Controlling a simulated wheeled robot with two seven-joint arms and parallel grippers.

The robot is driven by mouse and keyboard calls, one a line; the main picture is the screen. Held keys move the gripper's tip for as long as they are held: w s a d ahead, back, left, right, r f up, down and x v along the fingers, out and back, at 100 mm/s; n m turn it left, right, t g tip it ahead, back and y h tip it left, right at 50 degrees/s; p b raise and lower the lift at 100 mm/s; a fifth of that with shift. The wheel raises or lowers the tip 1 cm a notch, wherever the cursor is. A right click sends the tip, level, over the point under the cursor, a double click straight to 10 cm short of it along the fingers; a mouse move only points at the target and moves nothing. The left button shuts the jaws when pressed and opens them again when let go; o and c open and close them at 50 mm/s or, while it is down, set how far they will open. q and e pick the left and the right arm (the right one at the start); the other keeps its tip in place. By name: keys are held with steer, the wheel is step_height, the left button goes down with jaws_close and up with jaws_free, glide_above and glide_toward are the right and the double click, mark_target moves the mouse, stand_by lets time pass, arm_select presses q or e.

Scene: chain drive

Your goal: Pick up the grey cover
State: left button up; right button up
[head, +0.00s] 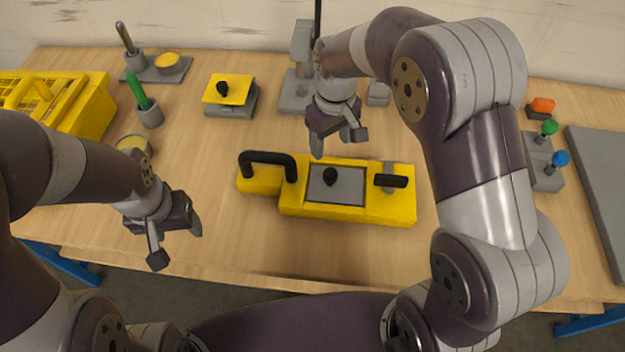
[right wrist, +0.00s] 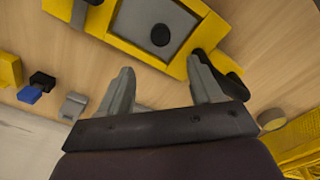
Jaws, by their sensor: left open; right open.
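The grey cover (head: 350,186) is a flat square plate with a black knob, set in the top of a yellow housing (head: 300,211) on the table. In the right wrist view the grey cover (right wrist: 135,18) with its knob lies beyond my fingertips, framed by the yellow housing. My right gripper (head: 338,145) is open and empty, above and just behind the cover, apart from it. It also shows in the right wrist view (right wrist: 159,72). My left gripper (head: 177,245) is open and empty near the table's front edge, left of the housing.
The housing carries a black handle (head: 268,157) at left and a black-gripped lever (head: 390,181) at right. A yellow plate on a grey block (head: 229,90), a green-handled tool (head: 138,91) and a yellow crate (head: 90,108) stand left. Colored knobs (head: 549,127) stand right.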

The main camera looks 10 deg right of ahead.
mark_target(331, 173)
steer(key=shift+s+f+n, duration=0.15)
steer(key=shift+s+f, duration=0.15)
steer(key=shift+f, duration=0.2)
steer(key=shift+s+f+n, duration=0.15)
steer(key=shift+s+f, duration=0.1)
steer(key=shift+f, duration=0.2)
step_height(331, 173, down, 10)
steer(key=shift+d+r, duration=0.1)
jaws_close()
